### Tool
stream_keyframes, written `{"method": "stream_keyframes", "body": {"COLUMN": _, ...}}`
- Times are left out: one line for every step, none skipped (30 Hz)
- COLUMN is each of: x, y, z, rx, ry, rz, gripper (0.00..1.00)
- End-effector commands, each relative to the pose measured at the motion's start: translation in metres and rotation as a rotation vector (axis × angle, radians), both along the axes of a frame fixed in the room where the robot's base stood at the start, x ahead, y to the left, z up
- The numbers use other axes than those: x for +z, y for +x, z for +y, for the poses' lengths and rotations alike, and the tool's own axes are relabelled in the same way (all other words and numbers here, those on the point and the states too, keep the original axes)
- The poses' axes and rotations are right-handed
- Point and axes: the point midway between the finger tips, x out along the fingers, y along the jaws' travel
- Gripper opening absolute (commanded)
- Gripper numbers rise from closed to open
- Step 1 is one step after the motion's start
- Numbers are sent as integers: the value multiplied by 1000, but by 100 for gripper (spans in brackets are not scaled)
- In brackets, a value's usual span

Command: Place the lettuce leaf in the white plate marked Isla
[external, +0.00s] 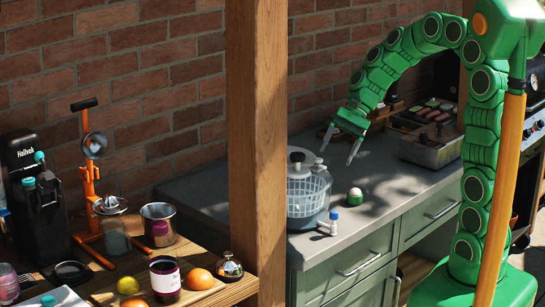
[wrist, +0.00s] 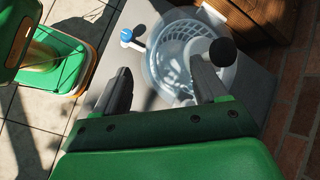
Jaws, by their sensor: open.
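My gripper (external: 339,150) is open and empty, angled down above and beside a clear salad spinner (external: 308,195) on the grey counter. The spinner has a white basket and a dark knob. In the wrist view the open jaws (wrist: 160,68) point at the spinner (wrist: 165,50), with its dark knob (wrist: 222,52) beyond the right finger. I cannot make out a lettuce leaf; the spinner's contents are unclear. No plate marked Isla is identifiable in either view.
A small blue-and-white item (external: 329,222) and a green-and-white round item (external: 355,197) stand by the spinner. A wooden post (external: 256,150) separates the counter from a wooden table with a juicer (external: 95,165), jars and fruit.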

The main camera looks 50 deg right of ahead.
Motion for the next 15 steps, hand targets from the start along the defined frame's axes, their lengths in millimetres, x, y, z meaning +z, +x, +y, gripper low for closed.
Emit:
{"method": "stream_keyframes", "body": {"x": 2, "y": -16, "z": 5, "rx": 44, "ry": -27, "rz": -14, "gripper": 72}}
{"method": "stream_keyframes", "body": {"x": 2, "y": -24, "z": 6, "rx": 71, "ry": -45, "rz": -20, "gripper": 72}}
{"method": "stream_keyframes", "body": {"x": 2, "y": -35, "z": 8, "rx": 107, "ry": -66, "rz": -30, "gripper": 72}}
{"method": "stream_keyframes", "body": {"x": 3, "y": -44, "z": 9, "rx": 134, "ry": -84, "rz": -37, "gripper": 72}}
{"method": "stream_keyframes", "body": {"x": 3, "y": -52, "z": 10, "rx": 159, "ry": -100, "rz": -46, "gripper": 72}}
{"method": "stream_keyframes", "body": {"x": 3, "y": -64, "z": 10, "rx": 195, "ry": -122, "rz": -55, "gripper": 72}}
{"method": "stream_keyframes", "body": {"x": 3, "y": -72, "z": 11, "rx": 221, "ry": -137, "rz": -61, "gripper": 72}}
{"method": "stream_keyframes", "body": {"x": 2, "y": -81, "z": 11, "rx": 248, "ry": -153, "rz": -66, "gripper": 72}}
{"method": "stream_keyframes", "body": {"x": 2, "y": -92, "z": 11, "rx": 282, "ry": -175, "rz": -74, "gripper": 72}}
{"method": "stream_keyframes", "body": {"x": 2, "y": -101, "z": 11, "rx": 308, "ry": -193, "rz": -81, "gripper": 72}}
{"method": "stream_keyframes", "body": {"x": 2, "y": -109, "z": 9, "rx": 333, "ry": -210, "rz": -87, "gripper": 72}}
{"method": "stream_keyframes", "body": {"x": 1, "y": -119, "z": 8, "rx": 367, "ry": -230, "rz": -94, "gripper": 72}}
{"method": "stream_keyframes", "body": {"x": 1, "y": -127, "z": 7, "rx": 392, "ry": -248, "rz": -100, "gripper": 72}}
{"method": "stream_keyframes", "body": {"x": 0, "y": -135, "z": 6, "rx": 417, "ry": -262, "rz": -105, "gripper": 72}}
{"method": "stream_keyframes", "body": {"x": 0, "y": -146, "z": 4, "rx": 451, "ry": -284, "rz": -112, "gripper": 72}}
